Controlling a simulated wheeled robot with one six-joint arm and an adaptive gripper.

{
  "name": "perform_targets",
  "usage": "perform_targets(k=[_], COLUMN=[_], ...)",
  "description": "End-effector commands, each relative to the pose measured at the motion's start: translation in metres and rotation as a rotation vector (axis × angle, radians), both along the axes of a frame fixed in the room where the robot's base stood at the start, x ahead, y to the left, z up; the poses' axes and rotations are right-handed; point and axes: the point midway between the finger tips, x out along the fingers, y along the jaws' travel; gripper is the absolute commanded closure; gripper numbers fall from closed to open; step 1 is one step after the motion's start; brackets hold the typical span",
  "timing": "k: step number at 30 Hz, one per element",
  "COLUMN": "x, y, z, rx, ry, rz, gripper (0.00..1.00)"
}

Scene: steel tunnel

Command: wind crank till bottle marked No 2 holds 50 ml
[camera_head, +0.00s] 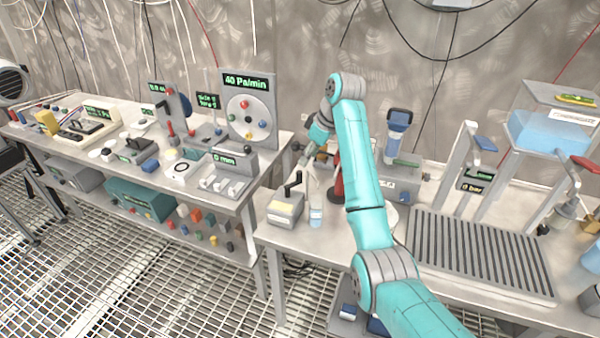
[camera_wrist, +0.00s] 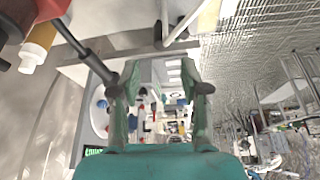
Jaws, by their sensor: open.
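A small grey box with a black crank (camera_head: 293,184) on top stands at the left front corner of the right bench. A small clear bottle (camera_head: 316,215) with pale blue in its lower part stands upright just right of the box. Its marking and level are too small to read. My gripper (camera_head: 307,158) is above and behind the crank and bottle, apart from the crank as far as I can tell. In the wrist view my gripper (camera_wrist: 157,76) has its two fingers spread, with nothing between them. I cannot pick out the crank for sure there.
A red stand (camera_head: 337,180) is close behind the bottle, beside my arm. A slatted grey tray (camera_head: 478,255) fills the bench to the right. The left bench (camera_head: 150,140) holds gauges and displays. A gap separates the benches.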

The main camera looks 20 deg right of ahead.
Motion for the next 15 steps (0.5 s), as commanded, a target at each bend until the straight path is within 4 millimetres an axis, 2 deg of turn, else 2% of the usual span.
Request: perform_targets(k=[9, 15], x=[0.014, 0.02], y=[0.016, 0.022], z=[-0.053, -0.072], rx=[0.001, 0.0], ry=[0.005, 0.003], rz=[-0.002, -0.001], gripper=[0.54, 0.54])
